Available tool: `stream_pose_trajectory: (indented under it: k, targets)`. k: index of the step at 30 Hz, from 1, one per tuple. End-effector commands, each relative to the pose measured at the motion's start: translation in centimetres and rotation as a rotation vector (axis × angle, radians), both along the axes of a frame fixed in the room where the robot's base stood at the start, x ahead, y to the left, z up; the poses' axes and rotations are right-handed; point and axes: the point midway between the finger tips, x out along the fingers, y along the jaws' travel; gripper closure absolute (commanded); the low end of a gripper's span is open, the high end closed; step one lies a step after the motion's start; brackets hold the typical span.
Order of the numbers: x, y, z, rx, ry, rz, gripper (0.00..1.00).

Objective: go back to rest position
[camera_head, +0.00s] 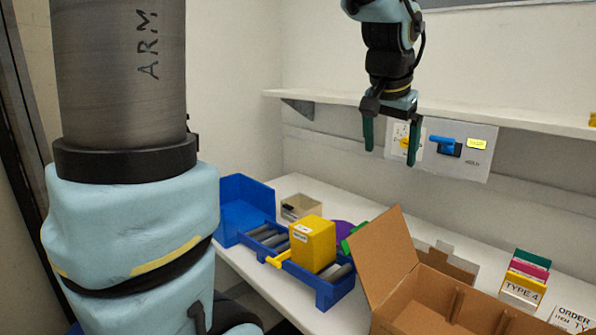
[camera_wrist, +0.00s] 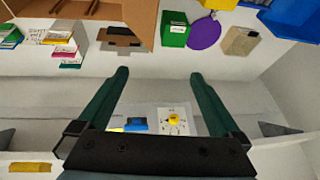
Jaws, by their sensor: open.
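My gripper (camera_head: 391,146) hangs above the bench in the head view, with its green fingers spread and nothing between them. The fingers also show spread and empty in the wrist view (camera_wrist: 158,76). Behind the gripper, a grey switch panel (camera_head: 476,163) is on the back wall under the shelf. The panel carries a blue handle (camera_head: 445,145) and a yellow rotary knob on a white plate; a finger partly covers the plate in the head view. In the wrist view the yellow knob (camera_wrist: 174,119) and the blue handle (camera_wrist: 136,124) appear between the fingers.
A shelf (camera_head: 530,122) runs along the wall beside the gripper. On the bench below are an open cardboard box (camera_head: 384,258), a yellow box (camera_head: 313,243) on a blue roller tray, a blue bin (camera_head: 243,203) and coloured cards (camera_head: 524,277). Space under the gripper is free.

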Motion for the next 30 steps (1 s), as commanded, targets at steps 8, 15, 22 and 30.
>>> stream_pose_trajectory:
  k: [8, 15, 22, 30]
  targets:
    - [0.7, 10.0, -7.8, 0.019, 0.116, 0.239, 0.00]
    - [-3.4, 21.0, -15.8, 0.013, 0.254, 0.542, 0.00]
    - [-6.2, 24.5, -18.4, 0.002, 0.305, 0.665, 0.00]
    - [-6.2, 24.6, -18.4, 0.003, 0.306, 0.666, 0.00]
